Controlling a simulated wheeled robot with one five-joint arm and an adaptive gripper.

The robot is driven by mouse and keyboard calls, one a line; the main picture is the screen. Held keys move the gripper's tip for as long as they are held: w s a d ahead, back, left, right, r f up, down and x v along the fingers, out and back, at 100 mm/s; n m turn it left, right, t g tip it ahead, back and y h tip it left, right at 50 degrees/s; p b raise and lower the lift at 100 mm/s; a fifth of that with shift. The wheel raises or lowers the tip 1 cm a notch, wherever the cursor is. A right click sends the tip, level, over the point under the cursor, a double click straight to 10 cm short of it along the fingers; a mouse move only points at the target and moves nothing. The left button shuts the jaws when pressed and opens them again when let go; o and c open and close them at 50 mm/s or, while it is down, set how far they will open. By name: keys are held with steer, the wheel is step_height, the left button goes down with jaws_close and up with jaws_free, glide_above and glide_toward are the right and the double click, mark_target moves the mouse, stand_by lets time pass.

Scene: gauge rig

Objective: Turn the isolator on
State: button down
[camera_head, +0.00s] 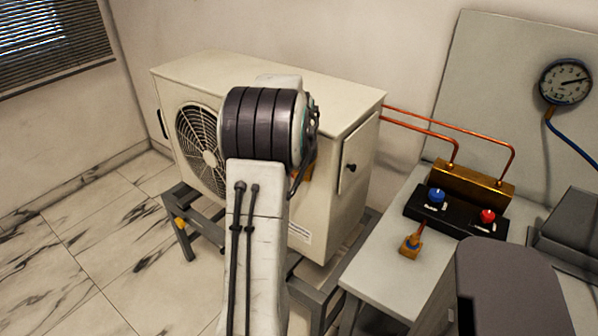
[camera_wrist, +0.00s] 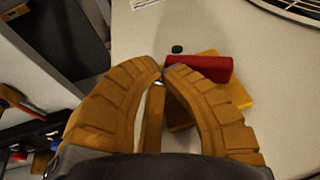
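In the wrist view a red bar-like handle (camera_wrist: 200,67) lies across a yellow plate (camera_wrist: 236,92) on the pale face of the outdoor unit; it looks like the isolator. The handle lies roughly level in the picture, its left end just beyond my fingertips. My gripper (camera_wrist: 162,73) has its two ribbed orange fingers brought together at the tips, with nothing clearly held between them. Whether a tip touches the handle, I cannot tell. The right finger covers part of the yellow plate. In the head view my arm hides the isolator.
The white outdoor unit (camera_head: 340,120) with its fan grille (camera_head: 198,140) stands on a grey frame. To its right, a bench (camera_head: 385,250) carries a brass manifold (camera_head: 465,187) with blue (camera_head: 436,195) and red (camera_head: 487,216) knobs. A gauge (camera_head: 565,82) hangs above; copper pipes run from the unit.

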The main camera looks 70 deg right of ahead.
steer(key=shift+f+b, duration=0.5)
steer(key=shift+b, duration=0.1)
steer(key=f+b, duration=0.2)
steer(key=shift+w+f+b, duration=0.3)
steer(key=shift+f, duration=0.1)
steer(key=shift+w, duration=0.1)
stand_by(0.5)
steer(key=shift+r, duration=0.1)
